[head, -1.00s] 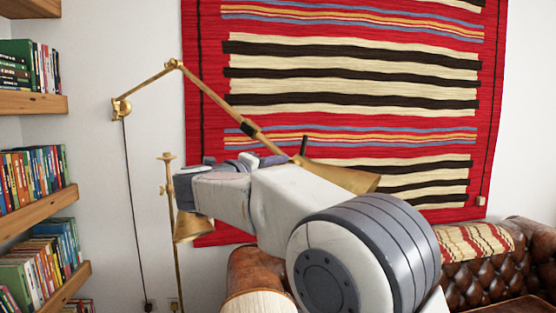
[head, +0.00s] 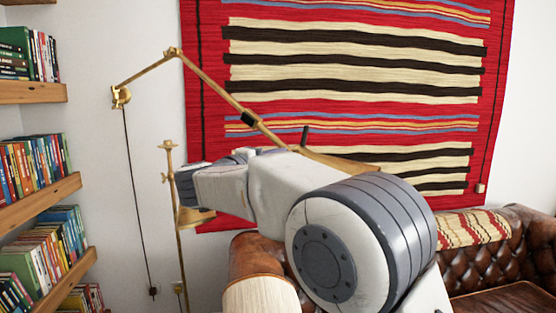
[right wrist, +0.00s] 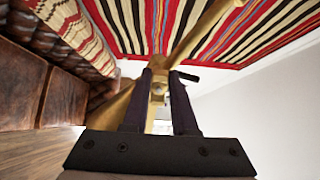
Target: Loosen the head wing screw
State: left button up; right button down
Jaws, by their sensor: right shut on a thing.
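A brass wall lamp (head: 212,83) has a jointed arm running from a wall bracket down to a wide brass shade (head: 345,162), partly hidden behind my right arm. A short dark rod (head: 305,135) stands up near the shade. In the right wrist view, my right gripper (right wrist: 160,78) has its two dark fingers closed about a small brass piece (right wrist: 158,90) at the lamp's joint, apparently the head wing screw. The fingers hide most of its shape. In the head view my right fingertips are hidden by the arm. My left gripper is not in view.
A brass floor lamp (head: 168,190) stands behind my right wrist. Bookshelves (head: 40,200) line the left wall. A striped rug (head: 350,60) hangs behind the lamp. A brown leather sofa (head: 510,250) stands at the right. A cord (head: 133,200) hangs from the wall bracket.

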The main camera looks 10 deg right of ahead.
jog(key=shift+a+r, duration=0.1)
jog(key=shift+r, duration=0.05)
jog(key=c, duration=0.7)
grip_release()
jog(key=b+v, duration=0.2)
jog(key=v, duration=0.8)
jog(key=shift+a, duration=0.15)
